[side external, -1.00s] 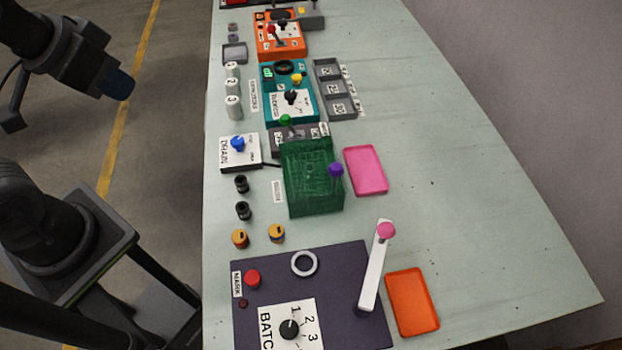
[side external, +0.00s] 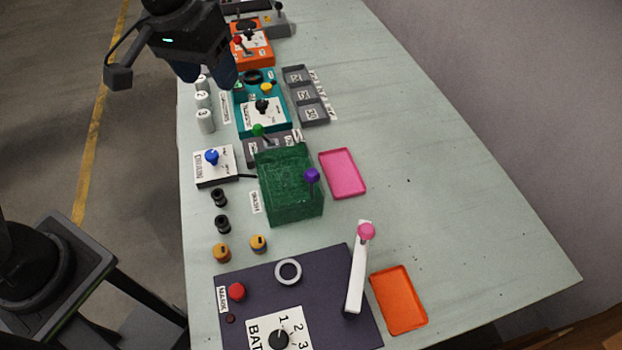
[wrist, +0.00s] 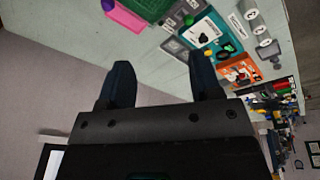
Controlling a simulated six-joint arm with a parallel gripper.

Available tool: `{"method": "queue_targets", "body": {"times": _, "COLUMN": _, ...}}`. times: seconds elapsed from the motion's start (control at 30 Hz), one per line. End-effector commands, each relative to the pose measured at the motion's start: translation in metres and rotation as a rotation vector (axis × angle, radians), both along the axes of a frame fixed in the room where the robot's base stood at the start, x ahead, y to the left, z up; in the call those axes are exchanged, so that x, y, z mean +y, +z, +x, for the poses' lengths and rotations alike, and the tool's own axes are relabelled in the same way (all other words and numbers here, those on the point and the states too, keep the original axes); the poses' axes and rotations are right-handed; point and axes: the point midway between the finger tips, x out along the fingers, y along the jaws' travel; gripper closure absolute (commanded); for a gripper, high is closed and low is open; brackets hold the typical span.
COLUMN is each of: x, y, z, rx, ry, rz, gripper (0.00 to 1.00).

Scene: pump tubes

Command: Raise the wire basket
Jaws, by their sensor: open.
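A dark green mesh-like box (side external: 290,182), the thing most like a wire basket, stands in the middle of the bench. A purple knob (side external: 311,175) is at its right side, and a green knob (side external: 258,130) on a thin lever is just behind it. Whether a separate basket sits inside cannot be told. My gripper (side external: 207,80) is open and empty, above the bench's far left part, well apart from the green box. In the wrist view my open fingers (wrist: 163,82) point toward the bench, and the green box (wrist: 150,7) shows cut off at the top edge.
A pink tray (side external: 344,173) lies right of the box. A blue-knobbed white panel (side external: 215,166) and black and amber caps are at its left. A teal unit (side external: 263,107) stands behind. A dark panel with a pink-knobbed white lever (side external: 356,280) and an orange tray (side external: 398,300) are in front. The bench's right side is clear.

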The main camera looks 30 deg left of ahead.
Motion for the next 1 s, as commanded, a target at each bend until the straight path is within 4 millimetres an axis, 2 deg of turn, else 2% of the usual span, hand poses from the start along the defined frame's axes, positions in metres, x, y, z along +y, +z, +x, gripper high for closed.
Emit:
{"method": "queue_targets", "body": {"times": 0.03, "x": -0.019, "y": -0.012, "z": 0.013, "rx": 0.037, "ry": 0.002, "rz": 0.005, "gripper": 0.42}}
{"method": "queue_targets", "body": {"times": 0.2, "x": -0.074, "y": -0.052, "z": 0.044, "rx": 0.127, "ry": 0.038, "rz": 0.019, "gripper": 0.42}}
{"method": "queue_targets", "body": {"times": 0.4, "x": -0.121, "y": -0.095, "z": 0.058, "rx": 0.192, "ry": 0.073, "rz": 0.044, "gripper": 0.42}}
{"method": "queue_targets", "body": {"times": 0.53, "x": -0.133, "y": -0.108, "z": 0.060, "rx": 0.208, "ry": 0.084, "rz": 0.053, "gripper": 0.42}}
{"method": "queue_targets", "body": {"times": 0.73, "x": -0.135, "y": -0.125, "z": 0.060, "rx": 0.214, "ry": 0.087, "rz": 0.056, "gripper": 0.42}}
{"method": "queue_targets", "body": {"times": 1.0, "x": -0.134, "y": -0.178, "z": 0.060, "rx": 0.216, "ry": 0.086, "rz": 0.057, "gripper": 0.42}}
